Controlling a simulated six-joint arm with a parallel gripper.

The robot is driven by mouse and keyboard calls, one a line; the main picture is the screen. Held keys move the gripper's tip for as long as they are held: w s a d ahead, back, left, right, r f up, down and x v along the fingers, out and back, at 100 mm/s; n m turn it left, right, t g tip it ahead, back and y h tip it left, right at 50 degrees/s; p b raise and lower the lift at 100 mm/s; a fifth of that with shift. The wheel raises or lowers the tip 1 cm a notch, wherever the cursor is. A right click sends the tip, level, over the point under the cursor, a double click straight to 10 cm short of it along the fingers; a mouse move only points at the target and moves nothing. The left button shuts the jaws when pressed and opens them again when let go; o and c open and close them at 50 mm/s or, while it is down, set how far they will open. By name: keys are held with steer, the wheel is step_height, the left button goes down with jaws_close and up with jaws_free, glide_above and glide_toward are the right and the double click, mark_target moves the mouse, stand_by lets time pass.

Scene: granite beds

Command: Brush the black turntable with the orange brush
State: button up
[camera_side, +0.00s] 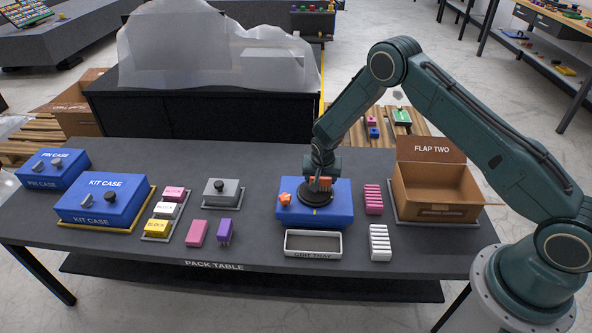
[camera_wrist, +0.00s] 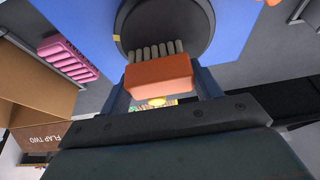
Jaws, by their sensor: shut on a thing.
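The black turntable (camera_side: 313,203) is a round disc on top of a blue box (camera_side: 338,214) near the middle of the table. It also shows in the wrist view (camera_wrist: 195,22), with a small yellow mark at its edge. The orange brush (camera_side: 321,183) is in my gripper (camera_side: 321,187), which is shut on it. In the wrist view the brush (camera_wrist: 158,82) has an orange block and a row of pale grey bristles that overlap the turntable's edge. I cannot tell whether the bristles touch the disc. An orange knob (camera_side: 284,198) is at the box's left.
An open carton marked FLAP TWO (camera_side: 436,190) stands to the right. An empty white-rimmed tray (camera_side: 313,254) lies in front. Blue cases (camera_side: 104,199) and coloured blocks (camera_side: 166,208) are at left.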

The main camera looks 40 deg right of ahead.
steer(key=shift+w+d, duration=0.15)
steer(key=shift+d, duration=0.45)
steer(key=shift+w+d, duration=0.15)
steer(key=shift+d, duration=0.45)
step_height(320, 180, up, 8)
steer(key=shift+a, duration=0.15)
